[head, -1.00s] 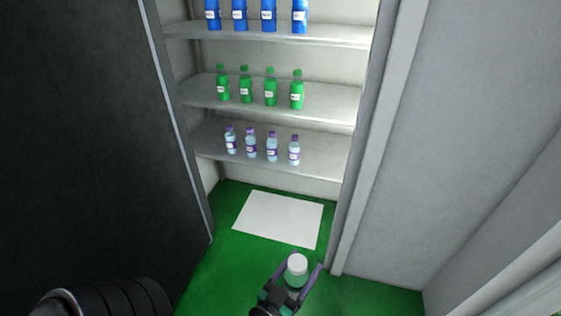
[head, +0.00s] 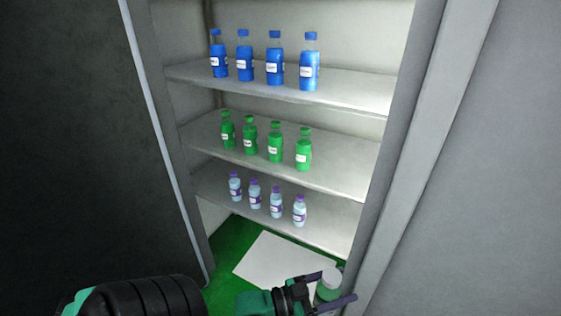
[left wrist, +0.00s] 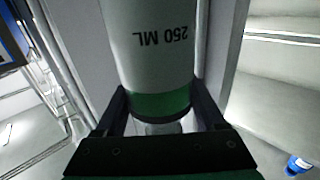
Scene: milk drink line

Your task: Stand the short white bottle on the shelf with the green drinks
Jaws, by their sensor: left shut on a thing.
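The short white bottle (head: 329,283) shows in the head view at the bottom, right of the centre, with its round top facing up. My left gripper (head: 340,287) is shut on it, a finger on each side. In the left wrist view the bottle (left wrist: 150,45) is white with "250 ML" print and a green band between the fingers. The middle shelf (head: 340,178) carries a row of several green drinks (head: 275,143), with bare shelf to their right. The held bottle appears lower than and in front of this shelf. My right gripper is not in view.
The upper shelf (head: 350,90) holds several blue bottles (head: 274,62). The lower shelf (head: 325,220) holds several small purple-capped bottles (head: 276,202). A white sheet (head: 270,260) lies on the green floor. Cabinet side frames (head: 400,150) bound the opening, with a dark panel (head: 70,130) at left.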

